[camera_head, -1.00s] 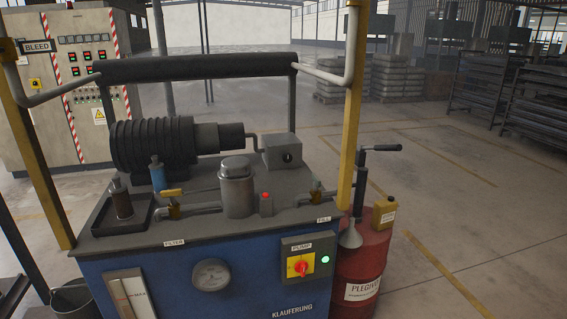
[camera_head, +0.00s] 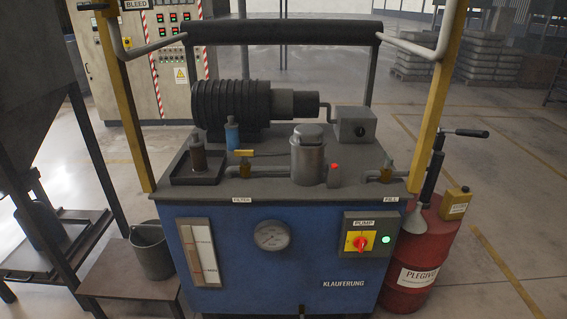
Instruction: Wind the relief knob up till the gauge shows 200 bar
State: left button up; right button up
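The round gauge (camera_head: 272,235) is on the blue front of the power unit (camera_head: 240,270). Its dial is too small to read. No part is labelled as the relief knob. A grey box (camera_head: 356,126) on the unit's top has a dark round spot on its face, and a small blue cylinder (camera_head: 232,132) stands in front of the ribbed motor (camera_head: 230,105); I cannot tell whether either is the knob. Neither of my grippers is in view.
The pump switch (camera_head: 360,241) is red on yellow, beside a lit green lamp (camera_head: 386,239). A dark rail (camera_head: 285,32) spans above the unit. A bucket (camera_head: 152,252) stands at left, a red drum (camera_head: 412,265) at right. Open floor lies beyond the drum.

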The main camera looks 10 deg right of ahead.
aim_at(359, 131)
jog(key=i+z, duration=0.15)
jog(key=z, duration=0.3)
jog(key=i+j+z, duration=0.1)
jog(key=z, duration=0.35)
jog(key=i+j+z, duration=0.15)
jog(key=z, duration=0.25)
